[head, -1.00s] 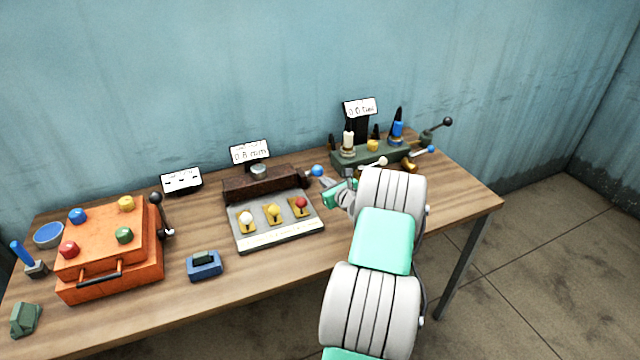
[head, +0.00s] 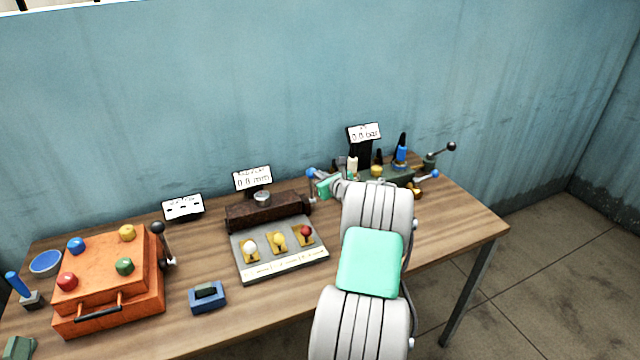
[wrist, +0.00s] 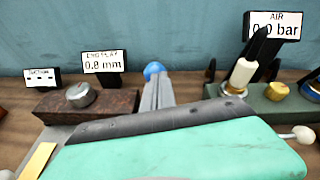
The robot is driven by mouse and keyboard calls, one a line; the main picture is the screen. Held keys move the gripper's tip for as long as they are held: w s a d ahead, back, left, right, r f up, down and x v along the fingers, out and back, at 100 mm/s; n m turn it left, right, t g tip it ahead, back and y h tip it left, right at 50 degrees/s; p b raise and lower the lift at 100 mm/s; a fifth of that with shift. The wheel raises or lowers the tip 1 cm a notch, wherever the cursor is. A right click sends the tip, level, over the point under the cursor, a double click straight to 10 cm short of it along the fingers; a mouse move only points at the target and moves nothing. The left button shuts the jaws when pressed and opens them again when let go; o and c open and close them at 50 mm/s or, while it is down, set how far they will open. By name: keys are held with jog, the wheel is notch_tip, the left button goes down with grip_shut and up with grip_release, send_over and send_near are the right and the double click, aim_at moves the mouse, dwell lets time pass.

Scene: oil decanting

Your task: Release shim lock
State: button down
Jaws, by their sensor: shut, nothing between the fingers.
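The brown block (head: 270,213) with a round metal knob on top stands mid-table behind the grey panel. A blue-balled lever (head: 311,173) stands roughly upright at its right end; I take it as the shim lock lever. In the wrist view the blue ball (wrist: 154,69) shows just beyond the fingertips. My gripper (head: 318,183) is shut and empty beside the lever, close to the ball. The fingers (wrist: 157,92) cover the lever's stem in the wrist view, so I cannot tell whether they touch it. The sign above the block (wrist: 104,61) reads 0.8 mm.
The grey panel (head: 283,262) with white, yellow and red knobs lies in front. A green fixture (wrist: 277,110) with several upright parts stands to the right, under an air sign (wrist: 277,27) reading 0.0 bar. An orange box (head: 105,283) stands left, near a blue block (head: 207,298).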

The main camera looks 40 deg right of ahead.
jog(key=shift+w+d+r, duration=0.15)
jog(key=shift+w+r, duration=0.35)
jog(key=shift+r, duration=0.45)
jog(key=s+a+r+b, duration=0.1)
jog(key=s+r, duration=0.5)
jog(key=s, duration=0.2)
jog(key=shift+s+a+r+b, duration=0.3)
jog(key=shift+a+r, duration=0.05)
jog(key=shift+a, duration=0.05)
